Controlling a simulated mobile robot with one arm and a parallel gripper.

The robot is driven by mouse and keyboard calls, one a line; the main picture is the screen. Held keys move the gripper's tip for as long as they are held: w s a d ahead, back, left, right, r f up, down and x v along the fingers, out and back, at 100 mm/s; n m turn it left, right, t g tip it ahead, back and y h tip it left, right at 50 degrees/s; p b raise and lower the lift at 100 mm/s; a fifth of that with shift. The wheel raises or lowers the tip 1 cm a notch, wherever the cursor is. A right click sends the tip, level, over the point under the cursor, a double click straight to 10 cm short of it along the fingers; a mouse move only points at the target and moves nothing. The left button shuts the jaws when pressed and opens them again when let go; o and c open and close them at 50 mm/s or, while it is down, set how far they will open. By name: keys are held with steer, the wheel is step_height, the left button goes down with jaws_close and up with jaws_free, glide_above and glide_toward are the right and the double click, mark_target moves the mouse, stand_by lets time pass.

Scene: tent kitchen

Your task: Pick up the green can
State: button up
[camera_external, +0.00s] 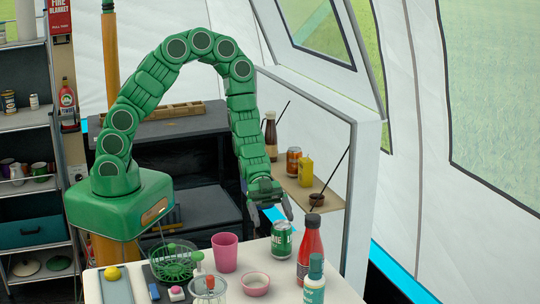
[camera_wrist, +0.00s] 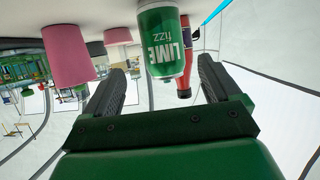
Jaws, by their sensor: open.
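The green can (camera_external: 281,241) stands upright on the white table, between the pink cup and the red bottle. In the wrist view the can (camera_wrist: 164,42) appears upside down with "LIME fizz" on its label, ahead of and between the fingers. My gripper (camera_external: 278,212) is above and just behind the can in the external view. In the wrist view my gripper (camera_wrist: 161,90) is open, its two dark fingers apart with nothing held. I cannot tell the exact gap from the fingers to the can.
A pink cup (camera_external: 225,252) stands left of the can; a red bottle (camera_external: 310,245) stands close on its right, with a green-and-white bottle (camera_external: 314,281) in front. A small pink bowl (camera_external: 255,284) is at front left. A green wire basket (camera_external: 174,262) stands farther left.

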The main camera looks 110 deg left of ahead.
mark_target(285, 244)
steer(key=shift+x, duration=1.25)
steer(key=shift+w+a+x, duration=0.1)
steer(key=shift+x, duration=0.65)
steer(key=shift+w+a+x, duration=0.1)
steer(key=shift+a+x, duration=0.05)
steer(key=shift+x, duration=1.75)
steer(key=shift+s+f, duration=0.1)
steer(key=shift+f, duration=0.05)
steer(key=shift+c, duration=0.2)
steer(key=c, duration=1)
